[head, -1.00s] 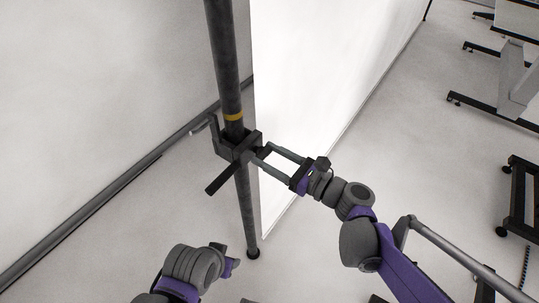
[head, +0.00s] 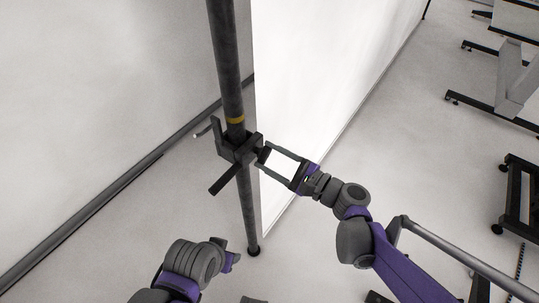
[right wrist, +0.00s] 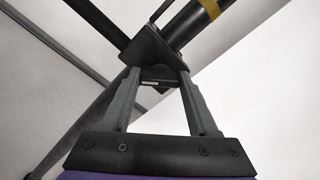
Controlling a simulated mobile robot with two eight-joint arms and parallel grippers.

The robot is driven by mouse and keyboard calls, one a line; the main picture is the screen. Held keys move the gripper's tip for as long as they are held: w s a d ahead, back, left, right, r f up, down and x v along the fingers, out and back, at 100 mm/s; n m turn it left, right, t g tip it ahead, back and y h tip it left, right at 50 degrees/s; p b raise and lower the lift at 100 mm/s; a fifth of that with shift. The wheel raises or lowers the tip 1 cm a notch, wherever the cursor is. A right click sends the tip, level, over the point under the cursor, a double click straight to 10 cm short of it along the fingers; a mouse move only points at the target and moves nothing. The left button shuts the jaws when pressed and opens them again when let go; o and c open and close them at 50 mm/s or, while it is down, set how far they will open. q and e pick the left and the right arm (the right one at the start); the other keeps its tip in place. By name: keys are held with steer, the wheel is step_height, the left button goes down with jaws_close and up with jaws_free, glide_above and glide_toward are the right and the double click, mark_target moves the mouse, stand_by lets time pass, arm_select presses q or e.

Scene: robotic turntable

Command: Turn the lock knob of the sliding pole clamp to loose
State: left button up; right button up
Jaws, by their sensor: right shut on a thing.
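The sliding pole clamp (head: 232,150) is a dark block around the upright dark pole (head: 226,60), just below a yellow band. A bar points down-left from it and an upright arm stands at its left. The small dark lock knob (head: 262,155) is on the clamp's right side. My right gripper (head: 264,156) is shut on it, one finger on each side. The right wrist view shows the knob (right wrist: 158,80) between the fingertips, partly hidden, with the clamp body beyond. My left gripper (head: 232,260) is low in the head view, away from the clamp; its fingers are unclear.
A white panel (head: 310,90) stands behind the pole at the right. A dark rail (head: 100,200) runs along the floor at the left. Wheeled dark frames (head: 520,195) stand far right. The floor between is clear.

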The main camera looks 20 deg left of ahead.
steer(key=n+p, duration=0.1)
steer(key=n, duration=0.4)
steer(key=shift+n, duration=0.3)
steer(key=shift+n+p, duration=0.5)
steer(key=shift+n, duration=1.6)
steer(key=o, duration=1.4)
steer(key=v, duration=1.1)
steer(key=shift+p, duration=0.4)
